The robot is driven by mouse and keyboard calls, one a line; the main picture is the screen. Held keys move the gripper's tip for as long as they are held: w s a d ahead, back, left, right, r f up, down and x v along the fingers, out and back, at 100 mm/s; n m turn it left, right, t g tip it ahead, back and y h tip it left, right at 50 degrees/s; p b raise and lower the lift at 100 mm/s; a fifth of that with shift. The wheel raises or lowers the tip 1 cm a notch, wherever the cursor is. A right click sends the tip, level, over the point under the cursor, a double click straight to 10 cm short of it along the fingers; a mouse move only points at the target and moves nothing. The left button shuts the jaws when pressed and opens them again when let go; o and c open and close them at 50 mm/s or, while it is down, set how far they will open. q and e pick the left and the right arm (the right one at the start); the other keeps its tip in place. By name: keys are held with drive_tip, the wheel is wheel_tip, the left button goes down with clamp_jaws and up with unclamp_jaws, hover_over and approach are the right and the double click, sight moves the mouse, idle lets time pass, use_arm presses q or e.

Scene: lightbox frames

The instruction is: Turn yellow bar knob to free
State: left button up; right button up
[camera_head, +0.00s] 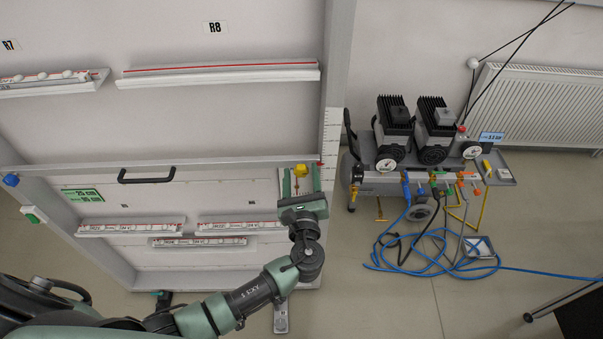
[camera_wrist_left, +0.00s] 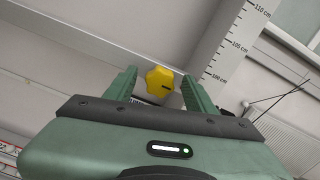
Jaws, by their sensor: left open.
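The yellow knob (camera_head: 300,170) sits on the upright frame's horizontal bar, near its right end. In the left wrist view the yellow knob (camera_wrist_left: 159,80) shows as a lobed grip with a small dark mark on it. My left gripper (camera_head: 301,182) is in front of it, open. In the left wrist view the fingers of my left gripper (camera_wrist_left: 160,86) stand on either side of the knob, with a gap at each side. Whether the fingertips reach past the knob's face is hard to tell. My right gripper is not in view.
The white panel frame carries a black handle (camera_head: 147,176) and a blue knob (camera_head: 11,180) at left. A ruler strip runs up the right post (camera_head: 331,130). A compressor cart (camera_head: 420,150) with blue hoses (camera_head: 430,262) stands at right. Floor between is clear.

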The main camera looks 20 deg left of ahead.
use_arm(q)
clamp_jaws()
